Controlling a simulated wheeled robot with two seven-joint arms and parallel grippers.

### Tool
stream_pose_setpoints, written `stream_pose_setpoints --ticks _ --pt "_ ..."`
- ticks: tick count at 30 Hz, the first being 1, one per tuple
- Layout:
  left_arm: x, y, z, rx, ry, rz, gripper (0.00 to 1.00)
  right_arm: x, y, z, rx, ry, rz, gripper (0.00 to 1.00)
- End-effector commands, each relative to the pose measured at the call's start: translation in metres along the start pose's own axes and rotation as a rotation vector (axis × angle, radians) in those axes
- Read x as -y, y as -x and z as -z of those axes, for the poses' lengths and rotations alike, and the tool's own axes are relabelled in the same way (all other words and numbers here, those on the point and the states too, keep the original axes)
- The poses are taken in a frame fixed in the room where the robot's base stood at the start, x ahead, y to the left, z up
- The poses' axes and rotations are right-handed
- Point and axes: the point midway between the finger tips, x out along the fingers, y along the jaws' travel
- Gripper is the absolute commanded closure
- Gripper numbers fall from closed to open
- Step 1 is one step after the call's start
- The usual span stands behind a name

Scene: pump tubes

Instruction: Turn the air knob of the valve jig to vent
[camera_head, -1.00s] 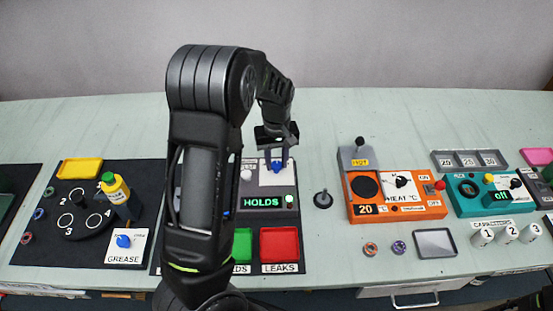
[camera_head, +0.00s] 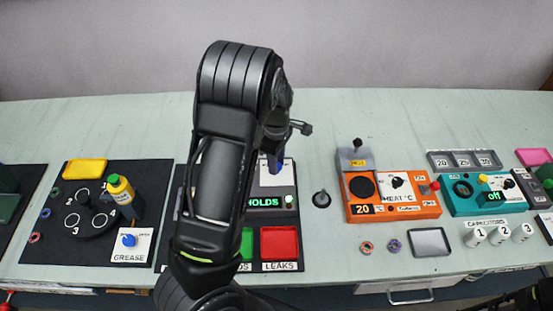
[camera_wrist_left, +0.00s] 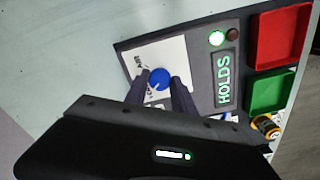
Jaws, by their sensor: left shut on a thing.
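The valve jig is a dark panel (camera_wrist_left: 200,45) with a lit green HOLDS display (camera_wrist_left: 224,80), which also shows in the head view (camera_head: 264,202). Its blue air knob (camera_wrist_left: 159,79) sits on a white label plate (camera_wrist_left: 165,50). In the left wrist view, my left gripper (camera_wrist_left: 157,82) has one finger on each side of the knob and is shut on it. In the head view, my left arm covers much of the jig and a bit of blue shows at the fingers. The pointer's exact setting is hard to read. My right gripper is not in view.
Red (camera_head: 279,242) and green (camera_wrist_left: 271,91) trays sit on the jig's near side. A grease station with a yellow bottle (camera_head: 119,188) is to the left.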

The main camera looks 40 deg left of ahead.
Motion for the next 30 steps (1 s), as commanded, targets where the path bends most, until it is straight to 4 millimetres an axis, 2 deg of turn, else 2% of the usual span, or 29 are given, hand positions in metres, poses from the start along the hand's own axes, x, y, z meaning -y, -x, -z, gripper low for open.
stream_pose_setpoints --ticks 9,22,23,30 --pt "-0.0015 0.0016 0.0006 -0.001 0.111 -0.005 1.00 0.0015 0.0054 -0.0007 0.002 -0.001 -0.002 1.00" --pt "-0.0016 0.0011 0.0004 0.000 0.122 -0.005 1.00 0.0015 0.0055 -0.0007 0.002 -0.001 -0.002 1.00" --pt "-0.0016 0.0011 0.0004 0.000 0.122 -0.005 0.68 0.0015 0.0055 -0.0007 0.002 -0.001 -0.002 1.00" --pt "-0.0008 0.0006 0.0001 0.000 0.121 -0.003 0.48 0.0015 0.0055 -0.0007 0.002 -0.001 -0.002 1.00"
